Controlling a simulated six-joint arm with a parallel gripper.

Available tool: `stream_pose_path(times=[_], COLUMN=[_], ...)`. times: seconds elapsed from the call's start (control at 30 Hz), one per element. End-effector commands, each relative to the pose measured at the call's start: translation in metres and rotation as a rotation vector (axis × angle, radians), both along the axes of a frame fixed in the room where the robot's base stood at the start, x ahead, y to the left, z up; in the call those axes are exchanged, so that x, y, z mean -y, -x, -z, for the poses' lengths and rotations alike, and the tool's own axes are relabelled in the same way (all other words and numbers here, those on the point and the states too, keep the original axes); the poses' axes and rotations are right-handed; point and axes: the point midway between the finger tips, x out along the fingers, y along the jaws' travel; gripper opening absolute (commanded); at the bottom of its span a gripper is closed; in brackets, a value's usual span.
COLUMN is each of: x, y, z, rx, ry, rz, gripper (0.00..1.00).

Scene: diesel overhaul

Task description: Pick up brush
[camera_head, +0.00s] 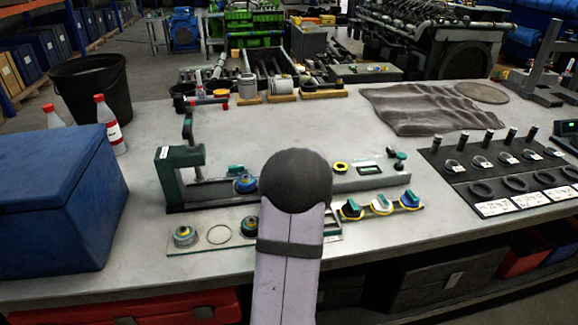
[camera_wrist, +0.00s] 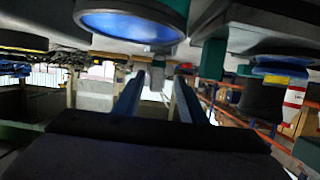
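I cannot make out a brush for certain in either view. In the wrist view my gripper (camera_wrist: 157,88) has two blue-grey fingers standing apart with a gap between them. A small grey thing (camera_wrist: 157,74) shows in line with the gap, beyond or near the tips; I cannot tell what it is or whether it touches them. In the head view my arm covers the middle of the bench and hides the gripper. A black cup (camera_head: 182,90) at the back left of the bench has upright items near it, too small to identify.
The grey bench (camera_head: 140,240) holds a green clamp fixture (camera_head: 180,158), a blue box (camera_head: 60,200) at left, a black bucket (camera_head: 92,88), white bottles (camera_head: 110,125) and a brown cloth (camera_head: 420,108). A black parts board (camera_head: 500,170) lies at right.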

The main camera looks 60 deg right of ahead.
Motion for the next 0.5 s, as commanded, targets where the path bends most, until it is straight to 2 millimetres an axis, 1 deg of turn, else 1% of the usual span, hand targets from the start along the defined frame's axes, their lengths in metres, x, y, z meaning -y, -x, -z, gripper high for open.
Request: stream_pose_path(times=[0.27, 0.5], x=[0.006, 0.024], y=[-0.005, -0.017], z=[-0.001, 0.003], rx=[0.002, 0.003], ry=[0.004, 0.005], rz=[-0.002, -0.002], gripper=[0.38, 0.38])
